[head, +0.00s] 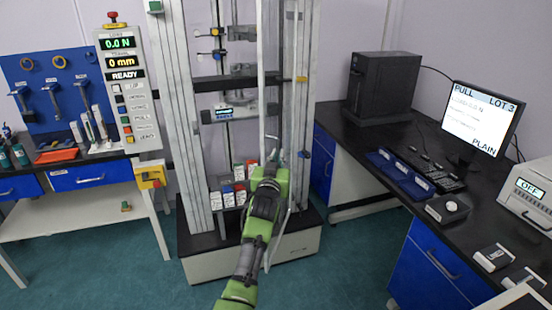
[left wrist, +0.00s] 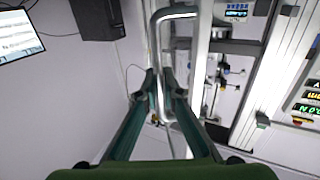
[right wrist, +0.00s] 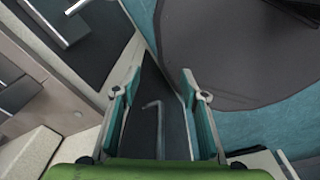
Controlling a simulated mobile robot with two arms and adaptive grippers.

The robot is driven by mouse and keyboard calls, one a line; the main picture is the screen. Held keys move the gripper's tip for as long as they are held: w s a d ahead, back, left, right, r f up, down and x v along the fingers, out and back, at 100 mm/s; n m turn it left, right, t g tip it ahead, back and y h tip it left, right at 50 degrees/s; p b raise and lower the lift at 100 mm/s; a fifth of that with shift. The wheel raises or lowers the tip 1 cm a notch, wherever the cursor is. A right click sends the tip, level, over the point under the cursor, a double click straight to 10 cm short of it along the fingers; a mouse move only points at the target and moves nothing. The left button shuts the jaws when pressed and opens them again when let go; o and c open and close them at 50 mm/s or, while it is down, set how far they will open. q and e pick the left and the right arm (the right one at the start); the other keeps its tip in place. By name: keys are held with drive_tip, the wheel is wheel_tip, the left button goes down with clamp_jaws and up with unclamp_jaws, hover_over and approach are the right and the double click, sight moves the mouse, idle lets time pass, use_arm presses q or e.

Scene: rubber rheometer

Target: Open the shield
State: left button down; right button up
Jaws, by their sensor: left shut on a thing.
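The shield (head: 262,80) is a tall clear panel with a thin pale frame, at the front of the testing machine. Its frame stands out at an angle from the right column, so it looks partly swung out. My left gripper (head: 278,160) is at the shield's handle. In the left wrist view the silver bar handle (left wrist: 157,45) runs between the fingers (left wrist: 161,95), which are shut on it. My right gripper (right wrist: 160,110) shows only in the right wrist view, its fingers wide apart and empty, above dark surfaces and the floor.
The testing machine (head: 184,120) stands on a low base with several small boxes (head: 228,195) inside. A control panel (head: 122,90) and tool bench are at left. A black-topped bench (head: 400,130) with a monitor (head: 484,120) is at right. Green floor (head: 345,255) is clear in front.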

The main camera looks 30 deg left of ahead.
use_arm(q)
drive_tip(key=shift+r, duration=0.15)
drive_tip(key=c, duration=2.2)
unclamp_jaws()
drive_tip(key=shift+w, duration=0.15)
drive_tip(key=v, duration=1.2)
